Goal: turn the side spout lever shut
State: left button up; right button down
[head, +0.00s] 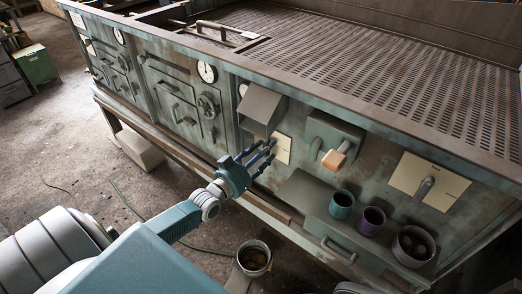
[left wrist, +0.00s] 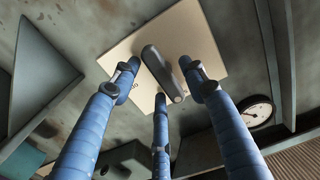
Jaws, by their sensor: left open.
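My left gripper (head: 262,160) has three blue fingers, spread open, pointing at a cream plate (head: 284,151) on the machine's front, just below a grey sloped hood (head: 263,106). In the left wrist view, a grey lever (left wrist: 162,73) stands on that cream plate (left wrist: 205,45), between and beyond the open fingers (left wrist: 160,88). The fingers are not closed on it; whether any touches it I cannot tell. In the head view the fingers largely hide this lever. Another cream plate with a grey lever (head: 425,187) is at the right. My right gripper is not in view.
An orange-tipped handle (head: 334,159) sticks out right of the hood. A green cup (head: 342,204), a purple cup (head: 371,220) and a dark pot (head: 413,245) stand on a low ledge. A bucket (head: 254,258) is on the floor. A round gauge (left wrist: 255,112) is near the fingers.

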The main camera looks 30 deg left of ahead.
pick_arm(q)
jog(key=s, duration=1.2)
jog(key=shift+a, duration=0.45)
jog(key=s+f+g+y, duration=0.1)
jog(key=s+f+g, duration=0.4)
jog(key=f, duration=1)
jog(key=s+f+g+y, duration=0.15)
jog(key=s+f, duration=0.45)
jog(key=f, duration=0.9)
jog(key=s+d+f+g, duration=0.3)
jog(key=s+d+f, duration=0.1)
jog(key=s+f, duration=0.3)
jog(key=s+d+f+m+g+h, duration=0.1)
jog(key=s+d+f+g, duration=0.3)
jog(key=s, duration=0.8)
jog(key=s+d+f+g, duration=0.3)
jog(key=s+d+f, duration=0.3)
jog(key=s+f, duration=0.3)
jog(key=shift+s+d+f, duration=0.15)
jog(key=shift+s+f, duration=0.2)
jog(key=shift+s, duration=0.25)
jog(key=shift+s+g, duration=0.25)
jog(key=shift+c, duration=0.5)
